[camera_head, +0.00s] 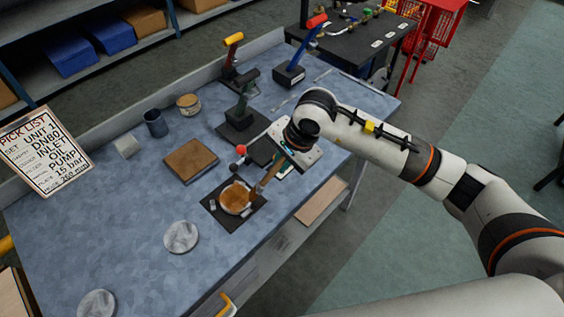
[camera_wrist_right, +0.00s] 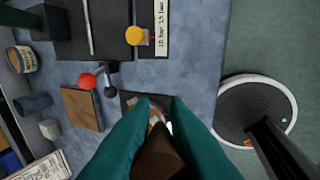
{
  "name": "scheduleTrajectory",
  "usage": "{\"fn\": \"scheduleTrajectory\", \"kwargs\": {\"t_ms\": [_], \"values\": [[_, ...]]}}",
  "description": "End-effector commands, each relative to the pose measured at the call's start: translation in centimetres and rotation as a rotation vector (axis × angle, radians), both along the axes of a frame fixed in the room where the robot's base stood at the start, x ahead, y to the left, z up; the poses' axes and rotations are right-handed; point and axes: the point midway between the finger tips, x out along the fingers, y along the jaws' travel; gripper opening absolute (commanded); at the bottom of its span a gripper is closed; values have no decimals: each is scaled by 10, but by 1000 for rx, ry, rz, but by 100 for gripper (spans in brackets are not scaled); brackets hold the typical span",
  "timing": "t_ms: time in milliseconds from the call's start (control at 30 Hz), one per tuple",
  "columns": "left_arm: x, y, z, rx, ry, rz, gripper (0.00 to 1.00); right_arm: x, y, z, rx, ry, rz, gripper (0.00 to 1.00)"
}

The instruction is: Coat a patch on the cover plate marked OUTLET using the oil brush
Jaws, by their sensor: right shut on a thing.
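My right gripper (camera_head: 277,172) is shut on the oil brush (camera_head: 264,183), whose wooden handle slants down to the left. In the right wrist view, the green fingers close around the brown brush handle (camera_wrist_right: 158,158). The brush's lower end is at the right edge of a round, brown-topped disc (camera_head: 234,198), which lies on a black square pad (camera_head: 216,211). I cannot tell whether the bristles touch the disc. Two grey round plates (camera_head: 181,236) (camera_head: 97,304) lie to the left and nearer. No OUTLET mark is readable on any of them. My left gripper is not in view.
A brown square board (camera_head: 190,160), a dark cup (camera_head: 155,124), a tin (camera_head: 188,104) and a white cylinder (camera_head: 127,146) stand behind. Dark stands with coloured handles (camera_head: 240,118) are at the back. A pick list sign (camera_head: 45,150) is at left. The near left tabletop is mostly clear.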

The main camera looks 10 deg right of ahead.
Motion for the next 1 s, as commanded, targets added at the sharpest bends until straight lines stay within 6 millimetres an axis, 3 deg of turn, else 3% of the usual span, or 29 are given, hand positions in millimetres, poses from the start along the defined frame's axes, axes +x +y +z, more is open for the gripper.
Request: {"fn": "scheduleTrajectory", "kwargs": {"t_ms": [400,833,1000], "values": [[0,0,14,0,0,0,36,0,0,43,0,-1,0,0],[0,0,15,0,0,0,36,0,0,47,1,-1,0,0],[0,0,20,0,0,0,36,0,0,58,1,-1,0,0]]}}
